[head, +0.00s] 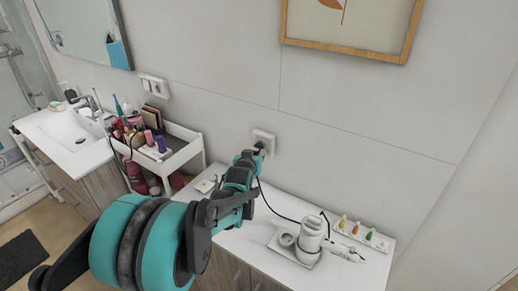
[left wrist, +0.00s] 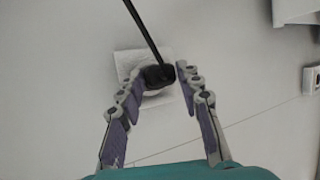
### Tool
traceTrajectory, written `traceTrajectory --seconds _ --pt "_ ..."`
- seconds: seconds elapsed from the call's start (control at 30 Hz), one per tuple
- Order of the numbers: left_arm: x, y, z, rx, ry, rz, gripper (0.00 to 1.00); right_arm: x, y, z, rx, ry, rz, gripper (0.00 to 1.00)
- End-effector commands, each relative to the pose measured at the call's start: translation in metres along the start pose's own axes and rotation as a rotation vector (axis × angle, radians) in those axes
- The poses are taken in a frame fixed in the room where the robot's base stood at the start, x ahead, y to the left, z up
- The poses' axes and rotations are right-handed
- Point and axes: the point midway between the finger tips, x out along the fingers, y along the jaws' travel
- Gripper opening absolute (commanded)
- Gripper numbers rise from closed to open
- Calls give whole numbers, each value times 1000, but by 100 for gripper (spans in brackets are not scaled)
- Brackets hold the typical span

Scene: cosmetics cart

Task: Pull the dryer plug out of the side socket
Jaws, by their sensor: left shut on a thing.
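The white side socket (head: 264,138) is on the wall above the white counter, and it also shows in the left wrist view (left wrist: 128,62). The black dryer plug (left wrist: 159,76) is in front of the socket plate, with its black cord (left wrist: 143,30) running off the top of that view. Whether its pins are in the socket is hidden. My left gripper (head: 258,152) is at the socket, shut on the plug; its fingertips (left wrist: 166,73) are on either side of it. The cord (head: 279,212) reaches across the counter towards a white dryer-like appliance (head: 312,232). My right gripper is out of view.
The white counter (head: 235,241) also holds a small rack of coloured bottles (head: 362,236) at its right. A cosmetics cart (head: 187,153) and a sink (head: 72,130) stand to the left. A picture frame (head: 345,48) hangs above. The wall around the socket is clear.

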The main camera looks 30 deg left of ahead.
Motion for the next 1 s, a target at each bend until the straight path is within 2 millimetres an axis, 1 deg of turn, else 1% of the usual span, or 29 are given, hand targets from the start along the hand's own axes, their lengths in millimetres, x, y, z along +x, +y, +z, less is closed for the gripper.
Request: traceTrajectory --seconds 1.0 --pt "-30 -14 11 0 1 0 0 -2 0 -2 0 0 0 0"
